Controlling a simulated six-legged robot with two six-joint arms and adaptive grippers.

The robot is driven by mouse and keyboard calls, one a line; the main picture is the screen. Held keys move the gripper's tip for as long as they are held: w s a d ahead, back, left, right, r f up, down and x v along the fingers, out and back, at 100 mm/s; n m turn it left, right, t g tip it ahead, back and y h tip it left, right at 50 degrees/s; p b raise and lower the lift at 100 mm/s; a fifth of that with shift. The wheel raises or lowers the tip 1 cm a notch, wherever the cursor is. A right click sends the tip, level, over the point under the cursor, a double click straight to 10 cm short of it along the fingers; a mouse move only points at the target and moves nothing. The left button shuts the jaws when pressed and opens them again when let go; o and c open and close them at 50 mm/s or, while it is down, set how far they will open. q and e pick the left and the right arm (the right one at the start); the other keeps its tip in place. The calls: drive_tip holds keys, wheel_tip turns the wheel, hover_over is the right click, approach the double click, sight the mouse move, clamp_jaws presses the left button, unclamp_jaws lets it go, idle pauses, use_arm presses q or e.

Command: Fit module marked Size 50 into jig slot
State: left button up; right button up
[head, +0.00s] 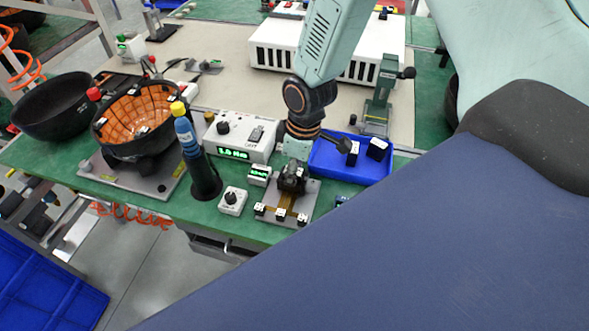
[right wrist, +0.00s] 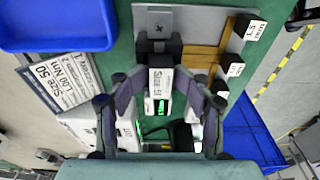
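My right gripper (head: 292,178) comes down from the top of the head view over the metal jig plate (head: 303,199). In the right wrist view its two purple fingers (right wrist: 160,80) close in on both sides of a black module (right wrist: 160,82). Its white label reads "Size 5" and a last digit that I cannot make out. The module is at the black jig slot (right wrist: 158,46); I cannot tell whether it is seated. Two black modules (head: 352,153) (head: 377,149) with white labels are in the blue tray (head: 328,168). My left gripper is not in view.
A small meter (head: 259,175), a knob box (head: 232,201) and a larger display box (head: 240,142) stand left of the jig. A card (right wrist: 60,88) reads "Size 50". Torque markers (right wrist: 236,69) line the jig's near edge. A screwdriver (head: 190,145) stands in a holder.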

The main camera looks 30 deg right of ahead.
sight(300, 171)
drive_tip(key=shift+w+r, duration=0.1)
drive_tip(key=shift+r, duration=0.3)
wheel_tip(300, 171, up, 12)
drive_tip(key=s+d+p, duration=0.1)
drive_tip(key=p, duration=0.1)
drive_tip(key=shift+p, duration=0.35)
drive_tip(key=shift+s, duration=0.1)
